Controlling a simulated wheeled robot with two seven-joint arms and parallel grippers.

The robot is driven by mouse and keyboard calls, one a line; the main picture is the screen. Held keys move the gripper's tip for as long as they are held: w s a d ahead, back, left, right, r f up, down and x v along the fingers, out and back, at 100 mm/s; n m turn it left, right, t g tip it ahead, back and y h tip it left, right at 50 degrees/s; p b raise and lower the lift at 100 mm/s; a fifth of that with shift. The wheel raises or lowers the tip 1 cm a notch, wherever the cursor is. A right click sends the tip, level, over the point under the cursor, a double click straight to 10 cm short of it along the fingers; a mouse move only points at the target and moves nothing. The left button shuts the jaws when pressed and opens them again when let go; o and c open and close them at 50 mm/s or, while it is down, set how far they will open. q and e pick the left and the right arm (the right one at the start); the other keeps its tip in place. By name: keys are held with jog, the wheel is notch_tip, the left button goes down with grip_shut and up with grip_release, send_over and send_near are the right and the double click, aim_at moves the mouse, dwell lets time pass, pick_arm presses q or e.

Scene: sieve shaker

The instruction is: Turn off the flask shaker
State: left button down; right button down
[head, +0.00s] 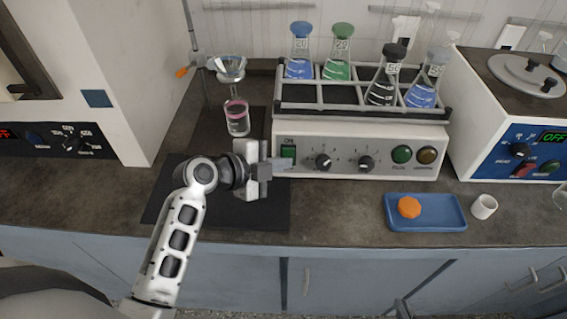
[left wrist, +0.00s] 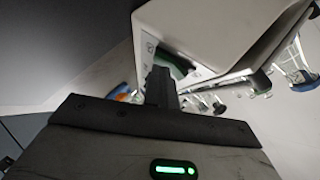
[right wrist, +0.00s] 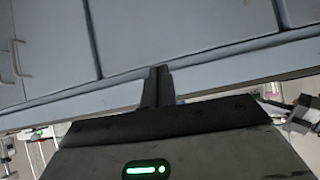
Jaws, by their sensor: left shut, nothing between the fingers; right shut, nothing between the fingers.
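The flask shaker (head: 340,140) is a white box with a front panel of knobs and a rack on top holding several stoppered flasks. Its green rocker switch (head: 288,152), labelled ON, is at the left end of the panel. My left gripper (head: 286,164) is shut and empty, its fingertips at the lower edge of the switch; contact cannot be told. In the left wrist view the fingers (left wrist: 160,82) point at the shaker's panel, beside the green switch (left wrist: 172,62). My right gripper (right wrist: 157,72) is shut and empty in front of the cabinet doors, seen only in the right wrist view.
A blue tray (head: 440,222) with an orange lump and a white cup (head: 484,207) stand front right. A beaker (head: 237,118) under a funnel is left of the shaker. A blue-panelled device (head: 510,130) stands to the right. A dark mat (head: 265,215) lies below my left gripper.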

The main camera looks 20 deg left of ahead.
pick_arm(q)
jog(key=shift+r+p, duration=0.55)
jog(key=shift+r, duration=0.25)
pick_arm(e)
jog(key=shift+r, duration=0.5)
jog(key=shift+d+f, duration=0.1)
jog(key=shift+d, duration=0.05)
pick_arm(q)
jog(key=d+r+v, duration=0.1)
jog(key=d+v, duration=0.1)
jog(key=v, duration=1)
jog(key=shift+s+r, duration=0.5)
jog(key=shift+s, duration=0.1)
pick_arm(e)
jog(key=shift+s+a+f, duration=0.1)
jog(key=shift+s+a, duration=0.15)
jog(key=shift+s, duration=0.05)
